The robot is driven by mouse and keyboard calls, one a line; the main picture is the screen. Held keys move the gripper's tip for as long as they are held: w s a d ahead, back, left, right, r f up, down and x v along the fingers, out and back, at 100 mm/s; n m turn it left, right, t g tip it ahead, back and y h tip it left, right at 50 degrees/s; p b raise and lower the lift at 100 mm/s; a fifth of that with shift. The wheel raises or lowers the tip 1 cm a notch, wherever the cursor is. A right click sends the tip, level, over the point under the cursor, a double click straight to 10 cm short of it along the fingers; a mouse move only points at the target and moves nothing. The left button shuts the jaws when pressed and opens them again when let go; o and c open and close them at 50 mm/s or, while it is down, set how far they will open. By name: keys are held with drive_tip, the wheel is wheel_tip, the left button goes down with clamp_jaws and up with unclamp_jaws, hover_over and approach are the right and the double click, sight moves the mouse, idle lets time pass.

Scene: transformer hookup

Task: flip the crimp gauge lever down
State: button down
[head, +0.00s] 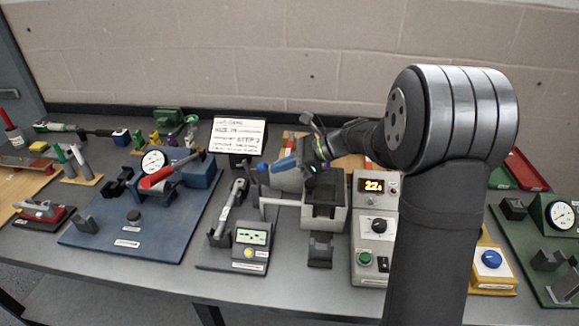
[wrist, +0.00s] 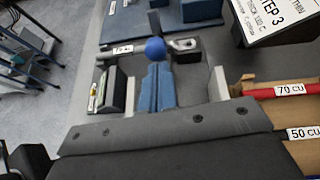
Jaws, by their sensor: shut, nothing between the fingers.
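The crimp gauge appears to be the dark base plate (head: 232,262) with a small display box (head: 252,234), left of the grey open box. A blue ball knob (head: 262,167), seemingly the lever's end, stands raised above and behind the display box; it also shows in the wrist view (wrist: 155,49). The lever's stem is mostly hidden, so its exact tilt is unclear. My gripper (head: 273,165) is shut and empty, with its blue fingers pointing left at the knob. In the wrist view its fingertips (wrist: 158,66) are just short of the knob; whether they touch it is unclear.
A grey open box (head: 325,212) stands below my gripper. A control unit with an orange readout (head: 373,186) stands to its right. A white sign (head: 239,134) stands behind. A blue plate (head: 125,225) with a dial and a red-handled tool (head: 157,178) lies left.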

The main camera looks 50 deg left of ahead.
sight(250, 168)
drive_tip(key=shift+r, duration=0.1)
idle(0.3)
drive_tip(key=shift+s+a+r+t, duration=0.15)
drive_tip(key=shift+t, duration=0.15)
drive_tip(key=shift+s+a+r+h, duration=0.1)
drive_tip(key=shift+a+r+h, duration=0.05)
drive_tip(key=shift+h, duration=0.35)
drive_tip(key=s+a+r+t+h, duration=0.1)
drive_tip(key=t+h, duration=0.1)
drive_tip(key=s+a+r+t+h, duration=0.1)
drive_tip(key=t, duration=0.1)
drive_tip(key=shift+s+a+r+h, duration=0.15)
drive_tip(key=shift+s+a+h, duration=0.25)
drive_tip(key=shift+s+a+r+t+h, duration=0.1)
drive_tip(key=shift+s+a+t+h, duration=0.75)
drive_tip(key=shift+t, duration=0.25)
drive_tip(key=s+a+t+h, duration=0.1)
drive_tip(key=t+h, duration=0.1)
drive_tip(key=shift+s+a+t+h, duration=0.35)
drive_tip(key=shift+s+a+t, duration=0.05)
drive_tip(key=shift+s+a+f, duration=0.3)
drive_tip(key=shift+s+f, duration=0.05)
